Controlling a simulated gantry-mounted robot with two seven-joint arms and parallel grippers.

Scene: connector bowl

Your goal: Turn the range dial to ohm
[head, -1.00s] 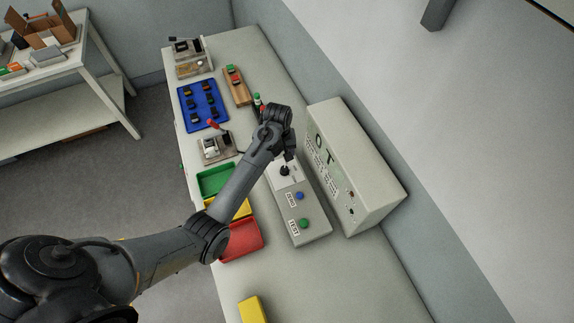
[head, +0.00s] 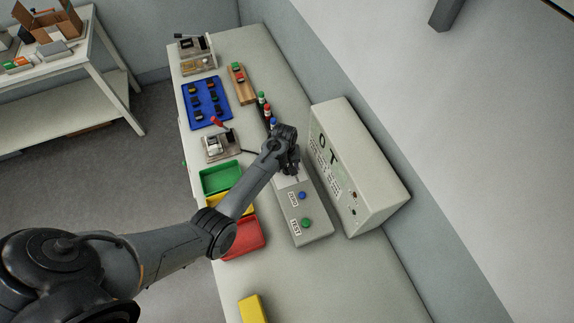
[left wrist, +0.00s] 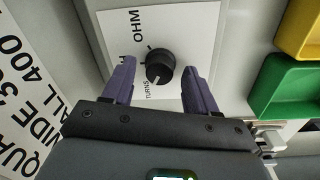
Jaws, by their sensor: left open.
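The range dial (left wrist: 160,66) is a round black knob on a white label plate (left wrist: 190,22) in the left wrist view. The word OHM is printed above it and TURNS below left. Another label at left is partly hidden by a finger. A small pale mark on the dial's lower edge seems to face TURNS. My left gripper (left wrist: 158,82) is open, with one finger on each side of the dial and a gap to both. In the head view my left gripper (head: 290,167) covers the dial. My right gripper is not in view.
The grey console (head: 306,238) carries a blue button (head: 302,195) and a green button (head: 306,223). A tall grey box (head: 375,195) stands close at right. Green (head: 207,190), yellow and red (head: 262,238) bins stand at left. Colored-capped posts (head: 266,108) stand behind the gripper.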

